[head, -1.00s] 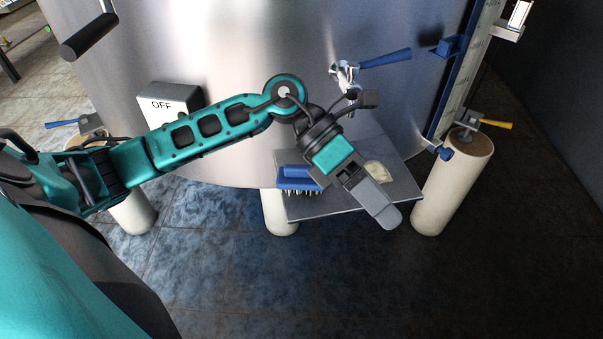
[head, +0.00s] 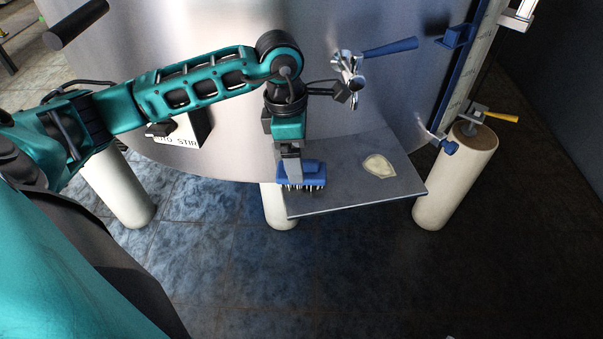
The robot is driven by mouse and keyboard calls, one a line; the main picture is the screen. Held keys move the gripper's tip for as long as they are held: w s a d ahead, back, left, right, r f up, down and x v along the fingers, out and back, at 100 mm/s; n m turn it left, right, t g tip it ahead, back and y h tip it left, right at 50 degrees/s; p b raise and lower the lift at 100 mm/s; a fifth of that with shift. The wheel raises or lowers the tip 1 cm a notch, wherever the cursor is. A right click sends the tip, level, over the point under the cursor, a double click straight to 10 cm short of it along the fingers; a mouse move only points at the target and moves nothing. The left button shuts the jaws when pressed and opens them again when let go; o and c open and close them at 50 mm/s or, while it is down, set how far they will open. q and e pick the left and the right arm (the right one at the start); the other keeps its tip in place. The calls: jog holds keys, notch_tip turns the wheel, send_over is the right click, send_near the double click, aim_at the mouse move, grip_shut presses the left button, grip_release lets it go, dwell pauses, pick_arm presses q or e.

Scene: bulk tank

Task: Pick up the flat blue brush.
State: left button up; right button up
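The flat blue brush (head: 315,171) lies at the left end of a grey metal shelf (head: 350,196), its pale bristles pointing down near the shelf's front edge. My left gripper (head: 291,181) points down at the brush. Its grey finger covers the left part of the blue body and seems to touch it or be very close. The finger gap is hidden from this angle, so I cannot tell whether it grips. My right gripper is out of view.
A cream-coloured piece (head: 379,166) lies on the shelf to the right. Above stand a metal tap with a blue lever (head: 388,47) and the curved steel tank (head: 230,30). A white leg (head: 456,180) stands right of the shelf.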

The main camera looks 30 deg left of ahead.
pick_arm(q)
jog(key=f, duration=0.3)
jog(key=d+f, duration=0.1)
jog(key=f, duration=0.1)
jog(key=shift+w+f, duration=0.1)
jog(key=shift+w, duration=0.25)
jog(key=shift+a, duration=0.1)
jog(key=c, duration=1.2)
jog(key=shift+o, duration=0.2)
notch_tip(320, 180, up, 10)
jog(key=shift+r+p, duration=0.1)
jog(key=shift+p, duration=0.2)
jog(key=o, duration=0.5)
jog(key=shift+c, duration=1.4)
